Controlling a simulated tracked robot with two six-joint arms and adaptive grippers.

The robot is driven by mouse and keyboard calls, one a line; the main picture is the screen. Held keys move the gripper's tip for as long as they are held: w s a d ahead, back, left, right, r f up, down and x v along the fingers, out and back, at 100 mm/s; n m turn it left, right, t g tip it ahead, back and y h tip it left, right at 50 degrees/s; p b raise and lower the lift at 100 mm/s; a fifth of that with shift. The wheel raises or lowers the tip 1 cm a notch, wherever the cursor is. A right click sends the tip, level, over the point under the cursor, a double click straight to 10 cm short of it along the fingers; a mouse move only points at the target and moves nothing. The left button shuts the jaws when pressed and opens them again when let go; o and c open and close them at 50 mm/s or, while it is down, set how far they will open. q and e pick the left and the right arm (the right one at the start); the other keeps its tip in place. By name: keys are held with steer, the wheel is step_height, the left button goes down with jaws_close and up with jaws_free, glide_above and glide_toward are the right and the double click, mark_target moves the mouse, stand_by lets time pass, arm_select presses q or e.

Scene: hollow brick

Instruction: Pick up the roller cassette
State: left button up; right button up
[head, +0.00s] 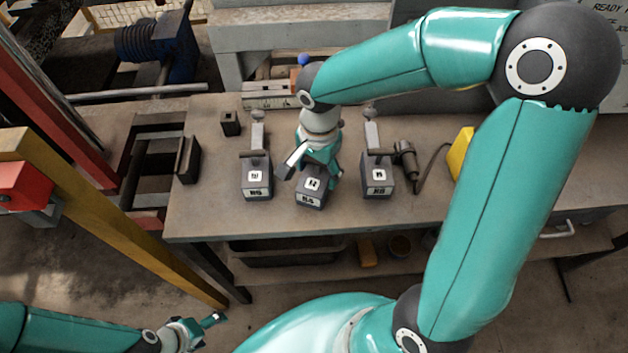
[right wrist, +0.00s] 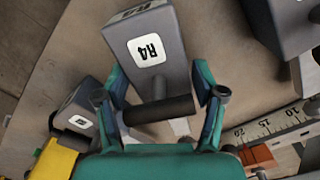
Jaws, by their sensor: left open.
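The grey roller cassette labelled R4 (head: 312,197) stands on the workbench, between two similar grey cassettes. In the right wrist view, cassette R4 (right wrist: 158,50) shows its white label upside down and a dark roller (right wrist: 160,109) on a short post. My right gripper (head: 313,165) is over this cassette. In the right wrist view, the right gripper's fingers (right wrist: 160,84) are apart, one near each end of the roller; whether they touch it is hard to tell. My left gripper (head: 205,326) is open and empty at the bottom left, away from the bench.
The left cassette (head: 256,183) and right cassette (head: 378,183) stand close on either side. A small dark block (head: 230,123), a dark tool with a cable (head: 406,155) and a yellow object (head: 461,153) are on the bench. A yellow post (head: 110,215) rises at left.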

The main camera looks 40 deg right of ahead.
steer(key=shift+f, duration=0.1)
steer(key=c, duration=0.6)
